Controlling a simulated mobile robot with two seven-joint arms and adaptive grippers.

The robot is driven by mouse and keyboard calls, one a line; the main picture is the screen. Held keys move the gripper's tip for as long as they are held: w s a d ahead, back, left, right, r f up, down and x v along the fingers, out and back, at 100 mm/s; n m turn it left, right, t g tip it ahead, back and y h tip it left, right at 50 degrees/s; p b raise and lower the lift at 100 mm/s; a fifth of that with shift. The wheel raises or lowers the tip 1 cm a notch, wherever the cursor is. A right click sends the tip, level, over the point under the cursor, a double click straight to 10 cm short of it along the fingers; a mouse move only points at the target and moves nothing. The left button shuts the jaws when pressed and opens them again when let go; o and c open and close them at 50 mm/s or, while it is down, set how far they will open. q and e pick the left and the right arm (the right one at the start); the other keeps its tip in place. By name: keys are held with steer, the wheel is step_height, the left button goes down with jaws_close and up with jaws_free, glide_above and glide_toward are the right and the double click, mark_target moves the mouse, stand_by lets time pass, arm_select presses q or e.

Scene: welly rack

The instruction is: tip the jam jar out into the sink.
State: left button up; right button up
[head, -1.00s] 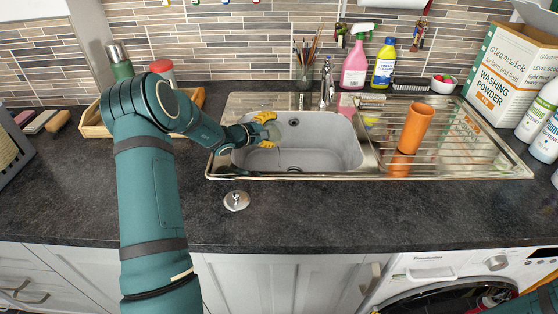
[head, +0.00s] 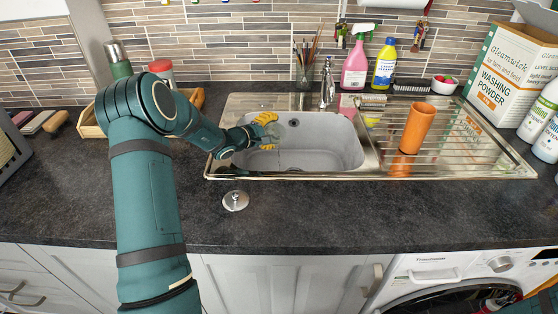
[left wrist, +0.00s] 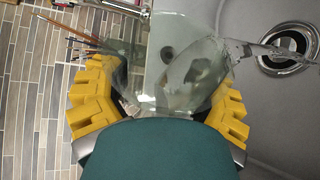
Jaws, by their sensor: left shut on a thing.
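My left gripper (head: 267,132) is over the left part of the grey sink (head: 325,150), its yellow fingers shut around the clear glass jam jar. In the left wrist view the jar (left wrist: 190,75) sits between the fingers (left wrist: 163,95), tilted over the basin. A clear, glassy streak runs from its mouth side towards the drain (left wrist: 287,45); it looks like water pouring, though its edges are hard to tell. In the head view the jar is small and mostly hidden by the gripper. My right gripper is not in view.
The tap (head: 327,85) stands behind the basin, near a glass of brushes (head: 304,75). An orange tumbler (head: 418,128) stands on the drainer at right. A metal plug (head: 235,201) lies on the dark worktop before the sink. A wooden tray (head: 92,128) is at left.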

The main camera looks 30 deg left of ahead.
arm_select(q)
steer(key=shift+s+d+r+m+t+b, duration=0.15)
steer(key=shift+d+r+m+t+b, duration=0.15)
steer(key=shift+m+b, duration=0.25)
steer(key=shift+r+m, duration=0.25)
stand_by(0.7)
steer(key=shift+s+d+r+m+t, duration=0.1)
steer(key=shift+r+m+t, duration=0.15)
steer(key=shift+m, duration=0.2)
steer(key=shift+d+r+m+t, duration=0.1)
steer(key=shift+r+m+t, duration=0.15)
steer(key=shift+m, duration=0.2)
stand_by(0.4)
